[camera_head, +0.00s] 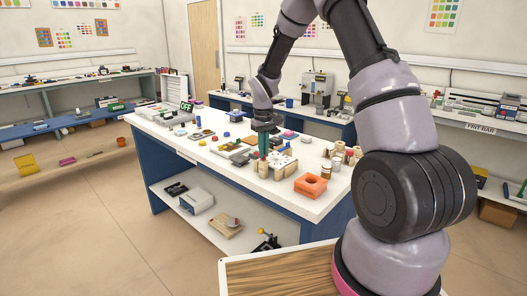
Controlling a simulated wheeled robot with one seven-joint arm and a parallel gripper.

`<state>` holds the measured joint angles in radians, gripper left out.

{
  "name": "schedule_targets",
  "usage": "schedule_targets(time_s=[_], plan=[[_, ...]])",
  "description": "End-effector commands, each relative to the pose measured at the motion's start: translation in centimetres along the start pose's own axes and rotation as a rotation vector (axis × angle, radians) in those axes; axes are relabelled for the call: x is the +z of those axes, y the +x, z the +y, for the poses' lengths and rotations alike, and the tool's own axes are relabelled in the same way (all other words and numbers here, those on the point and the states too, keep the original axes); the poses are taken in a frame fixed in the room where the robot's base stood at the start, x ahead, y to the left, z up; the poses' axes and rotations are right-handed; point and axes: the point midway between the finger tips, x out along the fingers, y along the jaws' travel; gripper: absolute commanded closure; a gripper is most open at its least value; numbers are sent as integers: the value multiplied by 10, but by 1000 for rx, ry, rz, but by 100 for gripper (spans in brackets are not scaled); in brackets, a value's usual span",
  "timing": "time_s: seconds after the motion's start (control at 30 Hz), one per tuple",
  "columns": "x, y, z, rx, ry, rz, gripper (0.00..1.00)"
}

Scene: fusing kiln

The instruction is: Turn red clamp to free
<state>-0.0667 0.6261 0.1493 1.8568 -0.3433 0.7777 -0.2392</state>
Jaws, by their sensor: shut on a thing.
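My gripper (263,153) is over the white worktable (318,206), low beside a cream block-like fixture (284,166). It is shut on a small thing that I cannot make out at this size. Teal-green parts show at its fingers. I cannot pick out the red clamp for certain. The spot at the fingertips is small and partly hidden by the gripper.
An orange block with a hole (311,185) stands right of the gripper, near the table's edge. Several small jars (338,156) stand behind it. A grey tray (229,149) and small coloured items lie to the left. An OFF sign (186,106) stands at the far left.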

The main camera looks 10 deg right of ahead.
Motion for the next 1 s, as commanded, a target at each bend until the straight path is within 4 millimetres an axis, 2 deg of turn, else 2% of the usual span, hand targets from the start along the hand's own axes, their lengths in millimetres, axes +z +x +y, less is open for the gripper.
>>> schedule_targets(time_s=[0.4, 1.0], plan=[[0, -1, 0, 0, -247, 2, 100], [-1, -1, 0, 1, -309, 2, 100]])
